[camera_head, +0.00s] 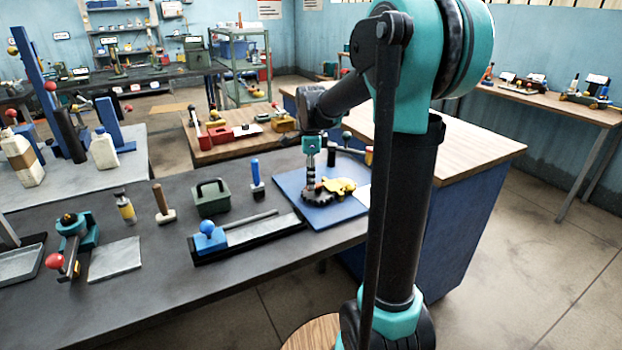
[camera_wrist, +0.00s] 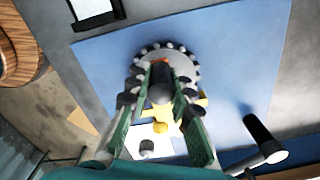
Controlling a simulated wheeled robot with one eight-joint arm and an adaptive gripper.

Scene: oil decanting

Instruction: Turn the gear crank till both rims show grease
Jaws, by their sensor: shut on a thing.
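A gear with dark teeth and a grey face (camera_wrist: 184,62) lies on a blue board (camera_head: 327,218); in the head view the gear (camera_head: 316,196) is partly hidden under my gripper. A yellow part (camera_head: 342,185) sits beside it, and also shows behind my fingers in the wrist view (camera_wrist: 162,123). My gripper (camera_head: 311,176) points down over the gear. In the wrist view its fingers (camera_wrist: 160,84) are shut on a dark upright crank handle (camera_wrist: 160,94) with a rounded grey top. A small orange patch shows near the fingertips. I cannot make out grease on any rim.
A black lever with a pale end (camera_wrist: 262,137) stands near the board's edge. A white card (camera_wrist: 150,136) lies by the yellow part. Left of the board are a blue-knobbed slide tool (camera_head: 209,238), a blue-handled tool (camera_head: 256,178) and a green box (camera_head: 210,197).

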